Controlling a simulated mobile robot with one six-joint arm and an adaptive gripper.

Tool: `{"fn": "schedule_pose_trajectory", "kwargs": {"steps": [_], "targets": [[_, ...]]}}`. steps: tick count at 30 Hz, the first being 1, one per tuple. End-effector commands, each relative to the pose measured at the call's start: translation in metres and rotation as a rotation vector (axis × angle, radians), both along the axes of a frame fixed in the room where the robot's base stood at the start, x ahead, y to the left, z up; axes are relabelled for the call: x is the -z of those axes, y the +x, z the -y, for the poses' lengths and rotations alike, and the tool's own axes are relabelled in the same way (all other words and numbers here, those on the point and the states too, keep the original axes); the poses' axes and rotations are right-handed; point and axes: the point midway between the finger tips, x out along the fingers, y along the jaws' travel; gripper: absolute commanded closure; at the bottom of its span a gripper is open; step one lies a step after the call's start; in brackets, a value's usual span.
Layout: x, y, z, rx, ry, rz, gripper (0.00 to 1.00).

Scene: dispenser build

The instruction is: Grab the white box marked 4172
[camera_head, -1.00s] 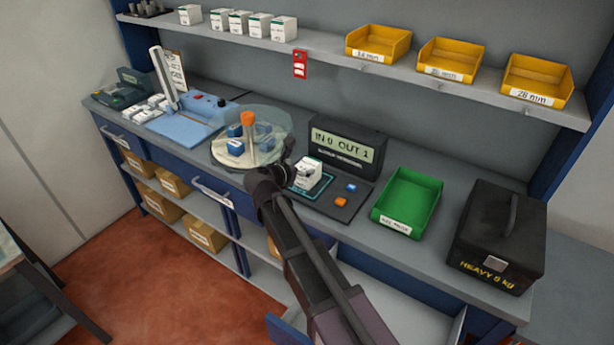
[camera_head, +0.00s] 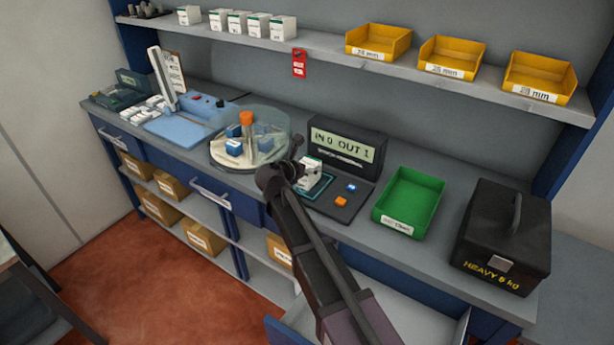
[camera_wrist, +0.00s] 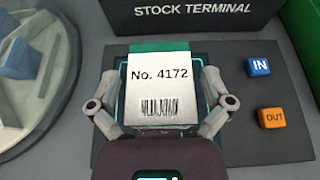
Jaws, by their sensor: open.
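The white box (camera_wrist: 159,90) marked "No. 4172" has a barcode on its face and a green band at its far end. It sits on the dark pad of the stock terminal, inside a teal outline. In the head view the box (camera_head: 311,176) is partly hidden by my arm. My gripper (camera_wrist: 163,106) is open, with one finger on each side of the box. I cannot tell whether the fingers touch it. In the head view my gripper (camera_head: 295,160) is right at the box.
The terminal (camera_head: 346,148) reads "IN 0 OUT 1". A blue IN button (camera_wrist: 259,66) and an orange OUT button (camera_wrist: 272,118) lie right of the box. A round clear-covered carousel (camera_head: 272,150) stands left. A green bin (camera_head: 408,224) and a black heavy case (camera_head: 517,215) stand right.

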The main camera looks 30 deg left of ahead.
Motion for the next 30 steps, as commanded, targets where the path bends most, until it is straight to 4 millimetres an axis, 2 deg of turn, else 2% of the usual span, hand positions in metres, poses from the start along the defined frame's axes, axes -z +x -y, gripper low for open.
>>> {"fn": "schedule_pose_trajectory", "kwargs": {"steps": [17, 18, 26, 30], "targets": [[0.0005, 0.0013, -0.0010, -0.002, 0.000, 0.000, 0.00], [0.0005, 0.0013, -0.0010, -0.002, 0.000, 0.000, 0.03], [0.0006, 0.0013, -0.0010, -0.002, 0.000, 0.000, 0.80], [0.0005, 0.0013, -0.0009, -0.002, 0.000, 0.000, 0.81]]}}
